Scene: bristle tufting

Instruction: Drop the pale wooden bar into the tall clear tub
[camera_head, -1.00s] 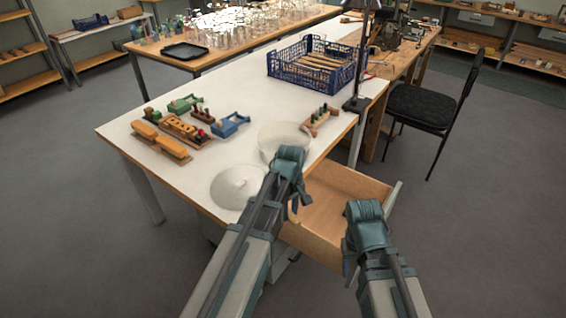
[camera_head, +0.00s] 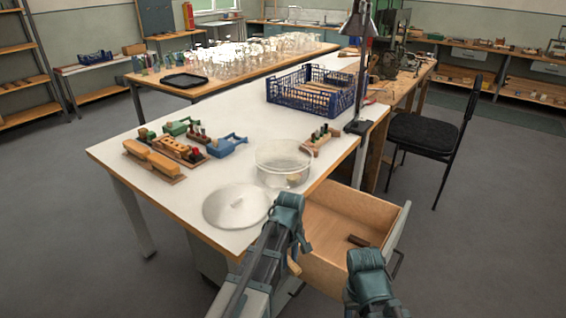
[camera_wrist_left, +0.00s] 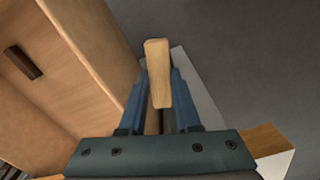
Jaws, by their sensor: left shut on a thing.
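The pale wooden bar (camera_wrist_left: 158,72) is in the left wrist view, held between the blue fingers of my left gripper (camera_wrist_left: 157,95). My left gripper is shut on it, and the bar points away from the wrist, over the floor beside the open drawer.
A round pale lid (camera_head: 236,206) lies flat left of the tub. The open wooden drawer (camera_head: 325,228) holds a dark brown block (camera_head: 358,240). Brushes and fixtures (camera_head: 178,149) stand at the left; a blue crate (camera_head: 311,94) and a lamp (camera_head: 358,60) are farther back.

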